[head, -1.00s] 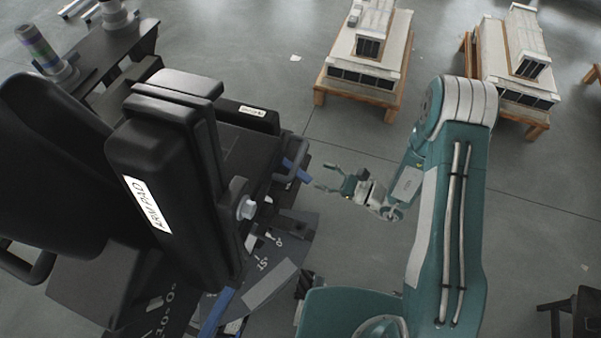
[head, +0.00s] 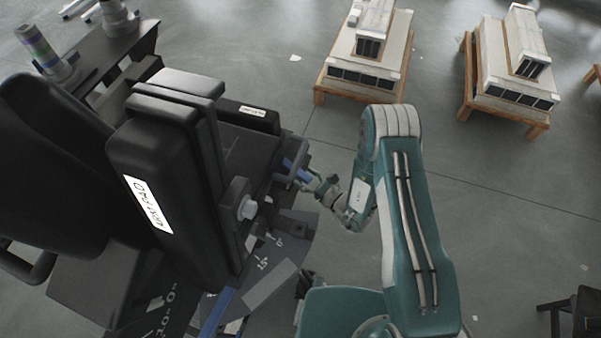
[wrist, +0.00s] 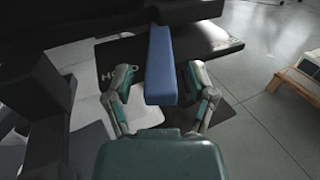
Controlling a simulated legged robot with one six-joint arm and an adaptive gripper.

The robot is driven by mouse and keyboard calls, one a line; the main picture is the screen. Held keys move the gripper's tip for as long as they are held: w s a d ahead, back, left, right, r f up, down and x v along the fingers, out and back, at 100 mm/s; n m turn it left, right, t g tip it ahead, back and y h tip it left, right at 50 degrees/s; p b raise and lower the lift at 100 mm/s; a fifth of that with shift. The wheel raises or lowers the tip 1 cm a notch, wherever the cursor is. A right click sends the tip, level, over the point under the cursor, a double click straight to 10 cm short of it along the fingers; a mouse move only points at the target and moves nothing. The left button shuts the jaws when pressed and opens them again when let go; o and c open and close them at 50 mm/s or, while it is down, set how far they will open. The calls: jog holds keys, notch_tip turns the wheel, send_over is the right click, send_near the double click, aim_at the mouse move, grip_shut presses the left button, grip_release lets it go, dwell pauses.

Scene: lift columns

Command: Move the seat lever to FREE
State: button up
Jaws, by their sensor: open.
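The blue lever (wrist: 161,65) points toward my gripper in the wrist view. It lies between the two open fingers of my gripper (wrist: 160,100), with a gap on each side.
The black arm pad (head: 165,185) stands left of the lever. An angle-marked plate (head: 275,262) lies below.

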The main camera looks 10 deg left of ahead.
jog(key=shift+x, duration=1)
grip_shut()
